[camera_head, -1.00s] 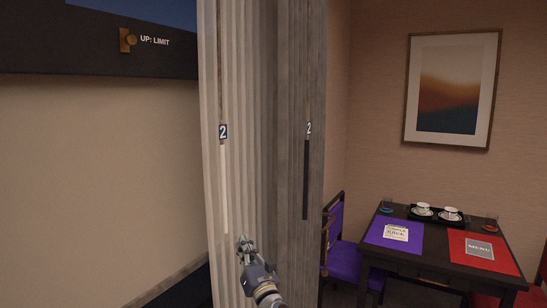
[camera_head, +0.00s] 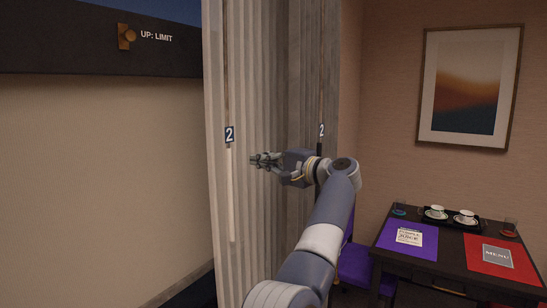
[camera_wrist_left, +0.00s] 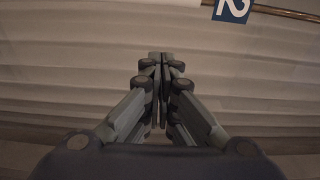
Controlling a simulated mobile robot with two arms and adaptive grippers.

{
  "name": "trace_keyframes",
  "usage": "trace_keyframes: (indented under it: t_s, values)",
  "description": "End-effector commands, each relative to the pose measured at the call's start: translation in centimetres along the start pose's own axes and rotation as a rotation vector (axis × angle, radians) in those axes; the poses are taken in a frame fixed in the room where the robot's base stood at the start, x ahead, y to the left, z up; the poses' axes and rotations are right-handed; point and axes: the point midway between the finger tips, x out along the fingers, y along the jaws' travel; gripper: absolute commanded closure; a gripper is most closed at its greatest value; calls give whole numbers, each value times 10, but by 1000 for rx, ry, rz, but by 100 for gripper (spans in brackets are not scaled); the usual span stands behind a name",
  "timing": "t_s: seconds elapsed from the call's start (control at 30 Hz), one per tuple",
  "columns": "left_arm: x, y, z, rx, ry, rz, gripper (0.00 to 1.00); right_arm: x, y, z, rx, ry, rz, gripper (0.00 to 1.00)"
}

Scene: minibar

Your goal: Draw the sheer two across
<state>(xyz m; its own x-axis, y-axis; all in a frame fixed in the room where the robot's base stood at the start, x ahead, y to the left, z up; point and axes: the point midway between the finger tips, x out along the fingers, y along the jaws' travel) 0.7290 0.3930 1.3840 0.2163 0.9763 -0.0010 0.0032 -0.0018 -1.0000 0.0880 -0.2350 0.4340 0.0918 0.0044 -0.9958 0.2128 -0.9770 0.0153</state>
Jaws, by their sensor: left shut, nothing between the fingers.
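The pale sheer curtain (camera_head: 215,220) hangs in folds, gathered at the left of the drapes. A white wand (camera_head: 232,200) hangs in front of it below a blue tag marked 2 (camera_head: 229,134). My left gripper (camera_head: 254,160) is shut and empty, pointing left, a little to the right of the wand and apart from it in the picture. In the left wrist view the closed fingertips (camera_wrist_left: 160,57) face the pale folds, and the tag (camera_wrist_left: 232,9) with its thin cord (camera_wrist_left: 288,13) shows at the top right. My right gripper is not in view.
A darker grey drape (camera_head: 330,80) hangs at the right with its own tag 2 (camera_head: 321,130); its dark wand is mostly hidden behind my arm. A table (camera_head: 450,268) with mats and cups and a purple chair (camera_head: 358,265) stand at the right. Bare wall lies left.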

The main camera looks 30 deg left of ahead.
Motion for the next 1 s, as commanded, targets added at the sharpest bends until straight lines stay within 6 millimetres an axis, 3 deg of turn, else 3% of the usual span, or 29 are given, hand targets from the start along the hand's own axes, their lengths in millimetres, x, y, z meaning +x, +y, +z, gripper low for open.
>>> trace_keyframes:
  t_s: [0.03, 0.2, 0.7, 1.0]
  values:
    - [13, -5, 1, 5, -4, 0, 100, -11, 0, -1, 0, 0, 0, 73]
    - [51, -6, 1, 6, -3, -2, 100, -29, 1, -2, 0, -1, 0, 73]
    - [34, 0, 30, 3, 1, -1, 100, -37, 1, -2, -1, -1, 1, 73]
    - [32, 0, 37, 3, 1, -2, 100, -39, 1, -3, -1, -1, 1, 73]
